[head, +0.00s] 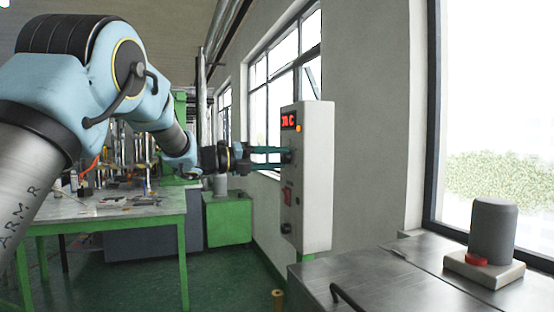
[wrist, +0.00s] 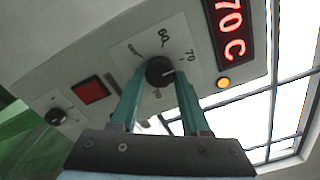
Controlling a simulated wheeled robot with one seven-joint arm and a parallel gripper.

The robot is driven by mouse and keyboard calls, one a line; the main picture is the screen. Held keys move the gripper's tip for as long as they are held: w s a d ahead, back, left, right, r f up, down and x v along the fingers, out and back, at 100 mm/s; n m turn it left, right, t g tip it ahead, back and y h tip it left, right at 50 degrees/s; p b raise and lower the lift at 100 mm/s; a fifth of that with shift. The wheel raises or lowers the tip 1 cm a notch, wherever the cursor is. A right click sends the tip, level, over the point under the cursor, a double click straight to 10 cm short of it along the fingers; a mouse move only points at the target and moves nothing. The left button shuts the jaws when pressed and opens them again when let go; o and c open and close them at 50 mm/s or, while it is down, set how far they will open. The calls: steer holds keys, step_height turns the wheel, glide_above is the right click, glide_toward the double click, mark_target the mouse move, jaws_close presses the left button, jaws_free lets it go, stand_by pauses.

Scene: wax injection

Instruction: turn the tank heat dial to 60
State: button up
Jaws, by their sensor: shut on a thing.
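The tank heat dial is a black round knob (wrist: 159,71) on a pale plate in the wrist view. Marks reading 60 and 70 are printed around it, and its pale pointer line faces roughly toward the 70 side. My gripper (wrist: 160,82) has its two teal fingers on either side of the knob, shut on it. In the head view my gripper (head: 284,158) reaches the left face of the grey control box (head: 318,190), and the dial is hidden there. The red display (wrist: 232,32) reads 70 C in the wrist view.
An orange lamp (wrist: 223,83) is lit beside the display. A red switch (wrist: 91,91) and a second black knob (wrist: 56,117) sit farther along the panel. A steel bench (head: 400,278) with a grey cylinder (head: 493,230) stands at front right. A green-legged table (head: 120,208) is at left.

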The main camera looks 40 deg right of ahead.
jaws_close()
steer(key=shift+n, duration=0.3)
steer(key=shift+n+b, duration=0.3)
steer(key=shift+n, duration=0.6)
steer(key=n, duration=0.3)
steer(key=shift+r+n, duration=0.15)
steer(key=shift+n, duration=0.15)
steer(key=n+p, duration=0.1)
steer(key=n, duration=0.2)
steer(key=shift+n+p, duration=0.75)
steer(key=shift+n, duration=0.55)
